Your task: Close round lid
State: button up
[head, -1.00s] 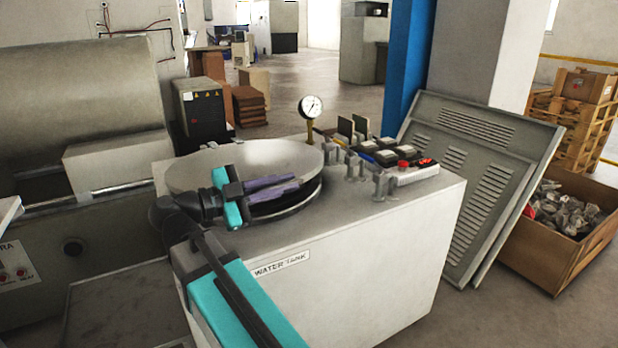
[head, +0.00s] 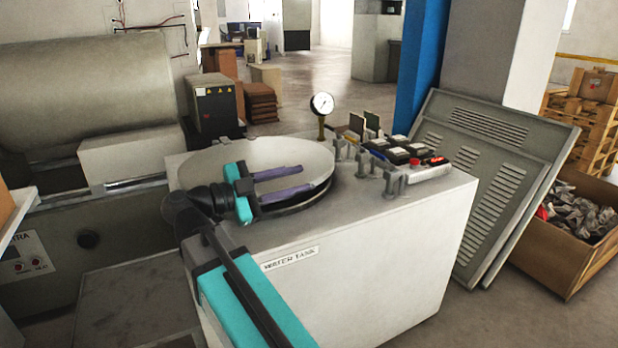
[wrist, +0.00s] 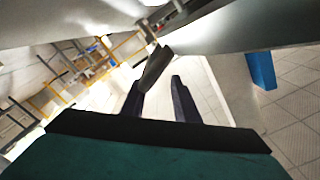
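The round grey lid (head: 225,165) lies over the top of the white water tank (head: 370,265) in the head view. It looks nearly flat, with a narrow dark gap along its front right edge. My gripper (head: 308,179) is over the lid's front part, its two purple fingers spread apart and pointing right. The head view does not settle whether they touch the lid. In the wrist view the two dark fingers (wrist: 155,88) stand apart, with a grey piece near the left one. I cannot tell whether that piece is part of the lid.
A pressure gauge (head: 321,104) stands behind the lid. Upright grey fittings (head: 393,182) and a switch panel (head: 412,158) sit to its right on the tank. Vented panels (head: 490,190) lean beside the tank, near a box of scrap (head: 570,245). A large cylinder (head: 85,90) is at left.

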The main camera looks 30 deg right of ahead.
jog(key=shift+a, duration=0.1)
jog(key=shift+w+a, duration=0.1)
jog(key=shift+a, duration=0.4)
jog(key=a+p, duration=0.1)
jog(key=a, duration=1.1)
jog(key=shift+w+a, duration=0.25)
jog(key=shift+a, duration=0.05)
jog(key=shift+r, duration=0.1)
